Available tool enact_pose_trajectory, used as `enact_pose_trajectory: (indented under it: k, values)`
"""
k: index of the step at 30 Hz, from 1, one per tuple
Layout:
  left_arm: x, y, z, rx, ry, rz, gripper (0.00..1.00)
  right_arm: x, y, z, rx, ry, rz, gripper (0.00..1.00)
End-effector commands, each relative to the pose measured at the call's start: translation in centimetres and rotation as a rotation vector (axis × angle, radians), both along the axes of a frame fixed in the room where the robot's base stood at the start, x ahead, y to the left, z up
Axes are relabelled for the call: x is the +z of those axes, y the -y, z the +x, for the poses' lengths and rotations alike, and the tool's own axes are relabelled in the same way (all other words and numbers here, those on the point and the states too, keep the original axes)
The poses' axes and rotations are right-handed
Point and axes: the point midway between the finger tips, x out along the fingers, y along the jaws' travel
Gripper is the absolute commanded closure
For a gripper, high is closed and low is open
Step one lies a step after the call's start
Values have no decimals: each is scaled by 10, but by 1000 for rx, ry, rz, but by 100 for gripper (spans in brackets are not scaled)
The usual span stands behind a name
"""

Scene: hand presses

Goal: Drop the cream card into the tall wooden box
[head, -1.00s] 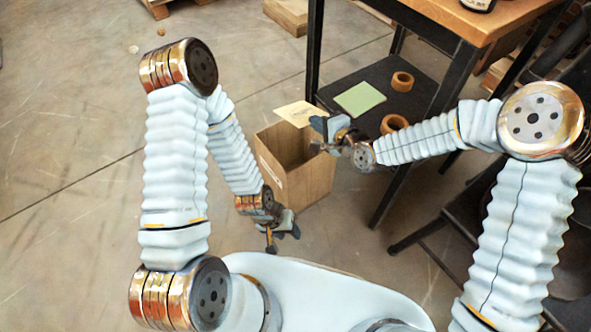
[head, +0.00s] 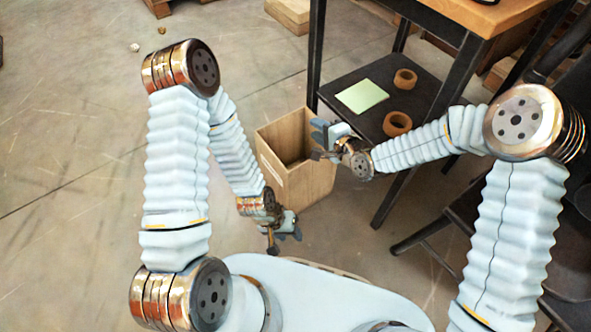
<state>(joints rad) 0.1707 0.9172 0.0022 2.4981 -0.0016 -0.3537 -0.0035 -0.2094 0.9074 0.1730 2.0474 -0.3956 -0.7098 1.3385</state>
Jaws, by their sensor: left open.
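The tall wooden box (head: 305,186) stands open-topped on the floor near the middle, beside the black table. My right gripper (head: 317,141) is over the box's right rim, its fingers apart with nothing seen between them.
A black table with a wooden top (head: 470,16) stands right of the box. Its lower shelf (head: 378,71) holds a pale green card (head: 361,96) and two brown tape rolls (head: 405,79) (head: 397,123). A dark chair (head: 470,205) is at the right.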

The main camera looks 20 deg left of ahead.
Motion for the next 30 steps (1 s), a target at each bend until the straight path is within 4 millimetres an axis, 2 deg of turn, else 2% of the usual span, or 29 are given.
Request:
enact_pose_trajectory:
  k: [5, 10, 18, 24, 30]
  values:
    - [1, 0, 0, 0, 0, 0, 57, 8, 0, 0, -1, 2, 2, 69]
    - [6, 0, 0, 0, 1, 1, 57, 38, 0, -2, 1, 3, 2, 69]
    - [13, -1, 0, 2, 2, 3, 57, 96, 11, -52, 0, 3, 1, 69]
    - [12, -1, 0, 2, 2, 3, 57, 114, 21, -100, 2, 1, -1, 69]
    - [13, -2, 0, 2, 3, 4, 57, 127, 27, -129, 0, 1, 0, 69]
